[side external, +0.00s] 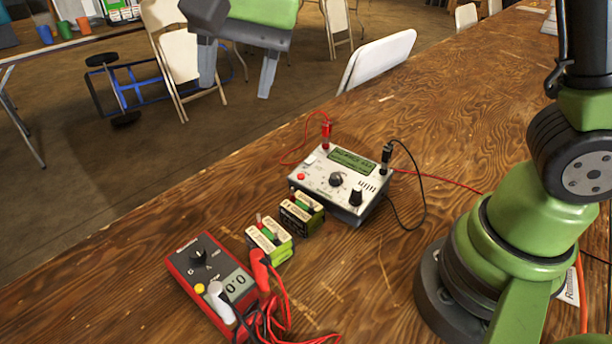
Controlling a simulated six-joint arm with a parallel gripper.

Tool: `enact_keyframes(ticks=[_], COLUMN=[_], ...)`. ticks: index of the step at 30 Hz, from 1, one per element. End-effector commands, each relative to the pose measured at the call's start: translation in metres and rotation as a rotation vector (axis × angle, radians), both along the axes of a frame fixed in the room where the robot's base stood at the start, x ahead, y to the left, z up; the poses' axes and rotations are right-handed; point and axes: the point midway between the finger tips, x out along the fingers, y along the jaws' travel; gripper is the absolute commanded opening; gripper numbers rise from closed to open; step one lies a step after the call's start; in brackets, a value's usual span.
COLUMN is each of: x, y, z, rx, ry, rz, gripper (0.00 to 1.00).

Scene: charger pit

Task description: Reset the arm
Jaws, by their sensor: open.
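My gripper (236,88) is in the upper left of the view, raised high, with its two grey fingers apart and nothing between them. It is well away from the things on the table. A white charger box (322,184) with a green display and dials stands on the wooden table. A red plug (326,132) and a black plug (387,156) stand upright at its back corners. Two battery packs stand in front of it, a dark one (301,215) and a pale green one (270,243). My wrist and upper arm are partly cut off by the frame.
A red multimeter (192,282) reading about 0.0 lies at the front left, with red and pale probes and tangled red leads (275,318) by it. A black cable (423,190) loops right of the charger. Folding chairs (376,58) stand beyond the table edge.

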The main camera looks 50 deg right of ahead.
Motion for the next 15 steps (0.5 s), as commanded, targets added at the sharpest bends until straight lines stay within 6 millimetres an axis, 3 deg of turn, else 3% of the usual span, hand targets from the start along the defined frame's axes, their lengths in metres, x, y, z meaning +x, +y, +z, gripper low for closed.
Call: enact_keyframes(ticks=[1, 6, 10, 15], x=[-0.013, -0.059, -0.099, -0.143], y=[-0.016, -0.057, -0.081, -0.1], z=[0.016, 0.045, 0.053, 0.047], rx=[0.009, 0.006, -0.023, -0.082], ry=[-0.044, -0.181, -0.291, -0.414], rz=[0.024, 0.133, 0.211, 0.293], gripper=[0.53, 0.53, 0.53, 0.53])
